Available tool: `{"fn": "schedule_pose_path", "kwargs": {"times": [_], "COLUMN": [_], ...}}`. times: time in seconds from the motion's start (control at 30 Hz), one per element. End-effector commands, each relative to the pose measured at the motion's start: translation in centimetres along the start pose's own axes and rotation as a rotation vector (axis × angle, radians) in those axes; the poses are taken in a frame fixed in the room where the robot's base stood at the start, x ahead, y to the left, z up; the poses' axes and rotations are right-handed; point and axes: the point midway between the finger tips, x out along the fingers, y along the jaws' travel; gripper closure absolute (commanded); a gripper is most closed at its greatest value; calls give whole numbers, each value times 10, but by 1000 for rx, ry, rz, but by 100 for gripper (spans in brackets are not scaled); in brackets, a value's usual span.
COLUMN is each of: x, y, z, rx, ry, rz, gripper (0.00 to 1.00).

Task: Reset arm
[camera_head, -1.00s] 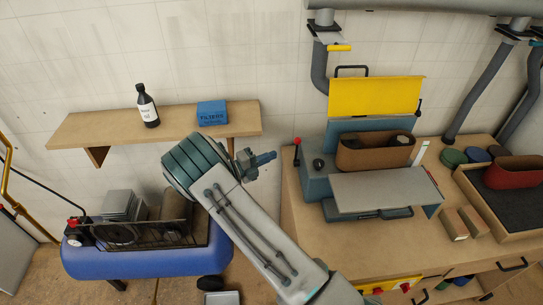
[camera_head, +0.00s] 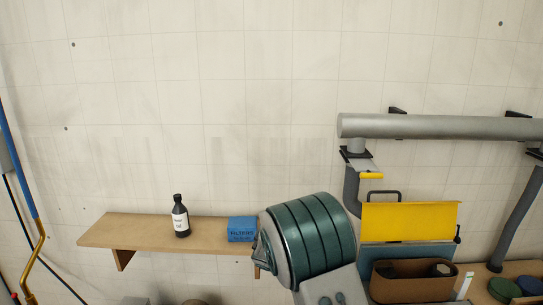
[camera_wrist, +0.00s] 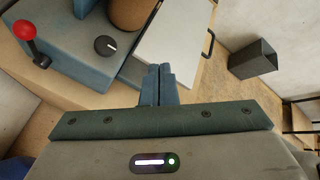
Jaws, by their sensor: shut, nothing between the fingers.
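My gripper (camera_wrist: 159,85) shows in the wrist view with its two blue-grey fingers pressed together and nothing between them. It points towards the blue-grey machine (camera_wrist: 60,70) with a red-knobbed lever (camera_wrist: 24,31) and a black dial (camera_wrist: 104,45). A light grey panel (camera_wrist: 172,45) of the machine lies just beyond the fingertips; I cannot tell how far below. In the head view my arm (camera_head: 308,240) rises at the bottom centre, with a large green-ribbed joint in front of the shelf's right end. The gripper is not visible in that view.
A wooden shelf (camera_head: 135,231) on the wall holds a black bottle (camera_head: 180,217) and a blue box (camera_head: 242,229). The machine's yellow panel (camera_head: 410,222) and a brown holder (camera_head: 412,281) stand right of my arm. A grey pipe (camera_head: 440,126) runs above. A dark bin (camera_wrist: 253,58) stands on the floor.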

Motion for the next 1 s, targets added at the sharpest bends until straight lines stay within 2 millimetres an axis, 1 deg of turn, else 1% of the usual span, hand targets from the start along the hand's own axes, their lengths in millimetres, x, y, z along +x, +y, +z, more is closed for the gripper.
{"fn": "schedule_pose_path", "kwargs": {"times": [0.03, 0.1, 0.27, 0.3, 0.5, 0.8, 1.0], "x": [-1, -2, -8, -10, -24, -50, -66], "y": [-16, -36, -78, -89, -136, -197, -225], "z": [2, 0, -6, -8, -22, -50, -70], "rx": [97, 238, 560, 639, 1038, 1618, 1952], "ry": [59, 141, 325, 371, 597, 934, 1145], "rz": [19, 38, 65, 67, 58, -24, -113], "gripper": [100, 100, 100, 100, 100, 100, 100]}}
